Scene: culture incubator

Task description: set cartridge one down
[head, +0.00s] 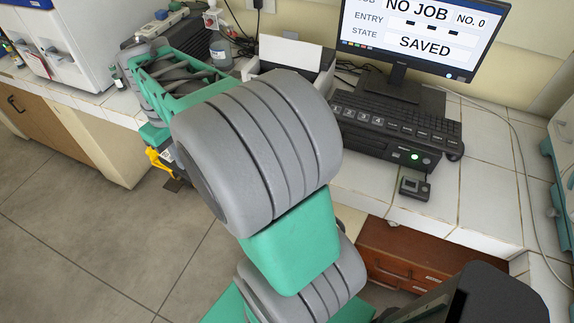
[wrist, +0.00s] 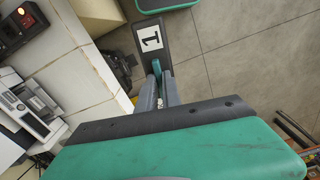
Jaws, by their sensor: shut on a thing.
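My gripper (wrist: 160,84) shows in the wrist view as two grey fingers shut on a teal grip tab. The tab belongs to cartridge one (wrist: 150,40), a dark slab with a white label marked 1, held beyond the fingertips. In the wrist view the cartridge is over the grey floor, to the right of the white tiled counter's edge. In the head view my arm covers the middle; a small dark piece low on the left may be my gripper or the cartridge, I cannot tell which.
In the head view a white tiled counter (head: 480,150) runs along the wall. It carries a monitor (head: 420,35), a keyboard (head: 395,115), a bottle (head: 220,50) and a white machine (head: 75,40). Wooden drawers (head: 400,262) are below. The floor (head: 70,225) at left is clear.

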